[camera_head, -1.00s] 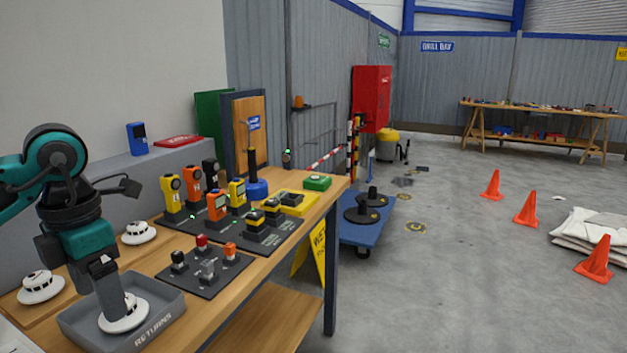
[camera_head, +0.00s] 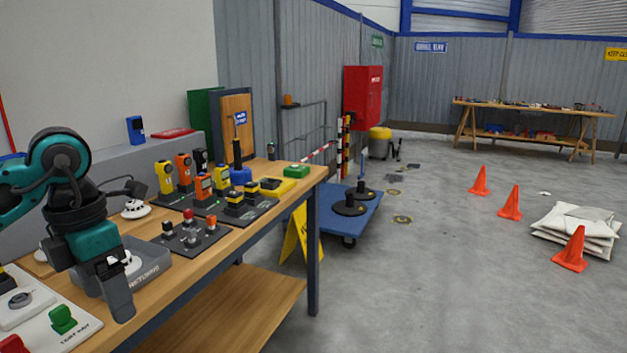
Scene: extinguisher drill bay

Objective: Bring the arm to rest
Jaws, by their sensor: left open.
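My left gripper (camera_head: 118,290) hangs at the near left with its fingers pointing down, in front of the grey returns tray (camera_head: 150,262) on the wooden table. It is open; I see nothing held between its fingers. A white round detector (camera_head: 133,262) shows behind the gripper, in the tray as far as I can tell; the gripper hides part of it. My left arm comes in from the left edge. My right gripper is not in the view.
A white panel (camera_head: 40,318) with red and green parts lies at the near left. Dark boards with handheld devices (camera_head: 204,188) and small knobs (camera_head: 190,238) fill the table's middle. A blue trolley (camera_head: 355,222), yellow sign and orange cones (camera_head: 510,203) stand on the floor.

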